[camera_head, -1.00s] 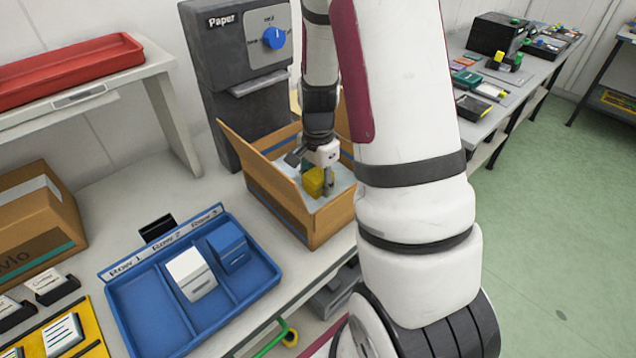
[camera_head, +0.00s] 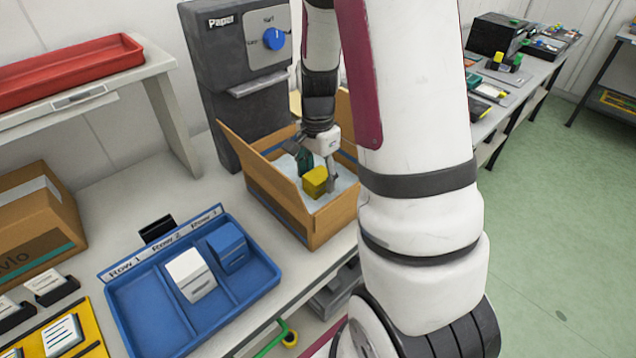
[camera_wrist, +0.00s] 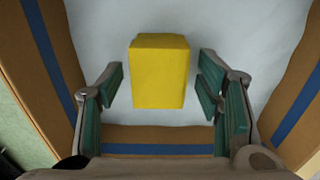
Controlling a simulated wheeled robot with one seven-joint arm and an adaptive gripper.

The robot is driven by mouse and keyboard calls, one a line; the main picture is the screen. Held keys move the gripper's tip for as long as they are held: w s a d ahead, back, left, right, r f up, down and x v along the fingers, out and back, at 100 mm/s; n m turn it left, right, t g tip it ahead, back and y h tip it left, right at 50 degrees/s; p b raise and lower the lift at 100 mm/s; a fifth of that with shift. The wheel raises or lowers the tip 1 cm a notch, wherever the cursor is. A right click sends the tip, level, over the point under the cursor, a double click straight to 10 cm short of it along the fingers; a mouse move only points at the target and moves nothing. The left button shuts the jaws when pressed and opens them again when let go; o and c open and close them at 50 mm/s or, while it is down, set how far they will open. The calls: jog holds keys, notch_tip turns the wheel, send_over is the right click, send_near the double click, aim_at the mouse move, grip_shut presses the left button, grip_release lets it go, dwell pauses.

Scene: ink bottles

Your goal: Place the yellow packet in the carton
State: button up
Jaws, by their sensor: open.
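The yellow packet (camera_head: 315,182) is inside the open cardboard carton (camera_head: 322,226), on its pale lining. In the wrist view the yellow packet (camera_wrist: 160,72) stands between my open fingers, with a gap on each side. My gripper (camera_head: 318,172) reaches down into the carton and is open. Its green-padded fingers (camera_wrist: 162,95) also show in the wrist view. The carton's brown walls with a blue stripe (camera_wrist: 150,142) surround the packet in that view. My arm hides part of the carton's right side in the head view.
A blue tray marked with rows (camera_head: 150,310) holds a white box (camera_head: 191,274) and a blue box (camera_head: 227,247). A dark paper dispenser (camera_head: 232,60) stands behind the carton. A closed brown box (camera_head: 38,222) is at the left. A red tray (camera_head: 65,70) lies on a shelf.

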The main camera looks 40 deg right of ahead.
notch_tip(320, 180, up, 8)
jog(key=shift+r, duration=0.2)
jog(key=shift+a+r, duration=0.15)
jog(key=shift+r, duration=0.2)
jog(key=s+a+r+n+t, duration=0.3)
jog(key=s+a+r+n, duration=0.4)
jog(key=a+r+n, duration=0.3)
jog(key=s+a+r+n+t, duration=0.1)
jog(key=s+a+r+n, duration=0.2)
jog(key=s+a+n, duration=0.4)
jog(key=shift+s+a+r+n+t, duration=0.3)
jog(key=shift+s+r+t, duration=0.1)
jog(key=shift+s, duration=0.5)
jog(key=shift+d, duration=0.1)
jog(key=shift+c, duration=0.5)
